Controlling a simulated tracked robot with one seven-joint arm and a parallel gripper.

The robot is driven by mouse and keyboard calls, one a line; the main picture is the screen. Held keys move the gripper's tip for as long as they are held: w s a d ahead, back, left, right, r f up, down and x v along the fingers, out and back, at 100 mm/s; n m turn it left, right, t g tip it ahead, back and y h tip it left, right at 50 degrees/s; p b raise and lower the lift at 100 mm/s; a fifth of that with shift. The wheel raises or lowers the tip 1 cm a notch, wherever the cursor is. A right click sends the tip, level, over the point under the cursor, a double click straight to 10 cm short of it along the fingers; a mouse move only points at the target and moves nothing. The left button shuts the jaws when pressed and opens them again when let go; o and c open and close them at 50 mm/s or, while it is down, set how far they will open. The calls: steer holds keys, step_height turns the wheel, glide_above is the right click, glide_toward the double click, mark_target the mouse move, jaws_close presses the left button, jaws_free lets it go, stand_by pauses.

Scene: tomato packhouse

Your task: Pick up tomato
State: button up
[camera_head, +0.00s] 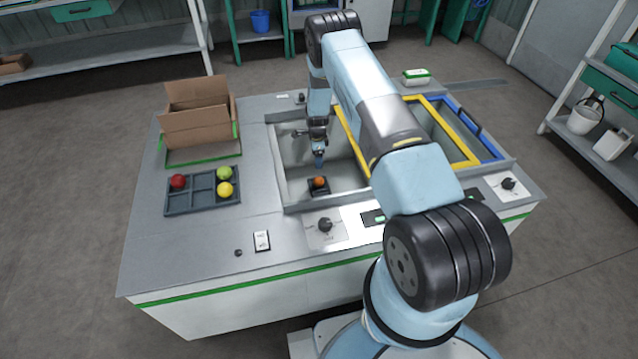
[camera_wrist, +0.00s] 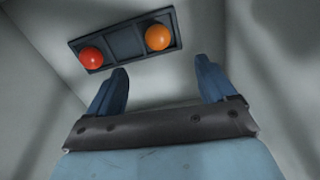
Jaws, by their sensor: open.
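In the wrist view, a red tomato (camera_wrist: 91,58) and an orange tomato (camera_wrist: 158,37) sit at the two ends of a small dark holder (camera_wrist: 124,41), with an empty compartment between them. In the head view, an orange-red tomato (camera_head: 320,181) shows in the holder at the bottom of the sunken basin; the other is not clearly visible there. My gripper (camera_wrist: 162,80) is open and empty, its two blue fingers apart and short of the holder. It also shows in the head view (camera_head: 319,162), down inside the basin above the holder.
Steep grey basin walls (camera_head: 297,160) surround my gripper. A dark tray (camera_head: 203,205) on the counter holds a red, a green and a yellow tomato. An open cardboard box (camera_head: 200,120) stands behind it. Yellow (camera_head: 466,155) and blue (camera_head: 495,150) frames edge the right-hand basin.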

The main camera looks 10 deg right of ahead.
glide_toward(318, 179)
steer(key=f, duration=0.5)
steer(key=shift+w+a+f, duration=0.1)
steer(key=shift+w+f, duration=0.1)
steer(key=shift+w, duration=0.05)
steer(key=f, duration=0.3)
steer(key=shift+s+d+f, duration=0.2)
steer(key=shift+d+f, duration=0.05)
steer(key=shift+f, duration=0.8)
steer(key=shift+c, duration=0.4)
steer(key=c, duration=0.8)
